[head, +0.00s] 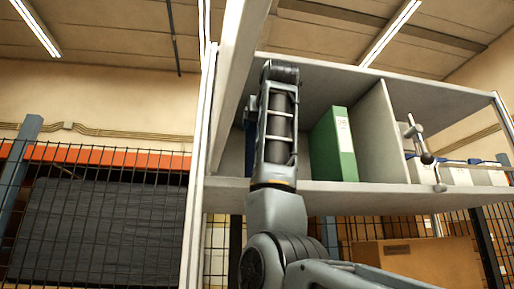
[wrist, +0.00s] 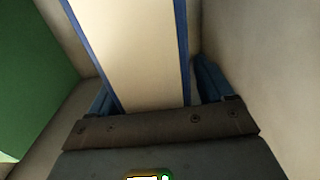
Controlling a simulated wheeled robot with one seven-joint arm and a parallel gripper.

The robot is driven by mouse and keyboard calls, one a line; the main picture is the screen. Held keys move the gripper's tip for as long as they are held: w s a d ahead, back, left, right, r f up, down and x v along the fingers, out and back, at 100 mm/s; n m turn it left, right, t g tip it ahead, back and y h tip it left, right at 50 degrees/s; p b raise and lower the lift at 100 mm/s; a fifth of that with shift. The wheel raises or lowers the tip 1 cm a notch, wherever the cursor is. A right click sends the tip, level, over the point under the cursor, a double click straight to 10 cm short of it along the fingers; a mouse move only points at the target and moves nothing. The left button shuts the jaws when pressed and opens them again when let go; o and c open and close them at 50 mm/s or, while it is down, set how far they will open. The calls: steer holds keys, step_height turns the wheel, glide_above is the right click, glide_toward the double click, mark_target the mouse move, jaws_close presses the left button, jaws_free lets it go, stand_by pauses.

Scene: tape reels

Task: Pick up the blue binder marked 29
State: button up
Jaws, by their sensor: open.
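A blue binder (wrist: 134,50) with a pale middle face between blue edges stands in the wrist view, between the two fingers of my gripper (wrist: 155,92). The gripper is open, with one finger on each side of the binder. I cannot tell whether either finger touches it. In the head view only a narrow blue strip of the binder (head: 250,150) shows on the shelf, left of my arm, which hides the rest. No number 29 is readable on it.
A green binder (head: 333,145) stands on the same shelf (head: 330,190), right of my arm. A divider (head: 383,130) separates it from a compartment with several white boxes (head: 455,174) and a metal fixture (head: 418,140). A pale wall (wrist: 240,60) lies close beside the blue binder.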

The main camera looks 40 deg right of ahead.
steer(key=shift+w+d, duration=0.1)
jaws_close()
stand_by(0.8)
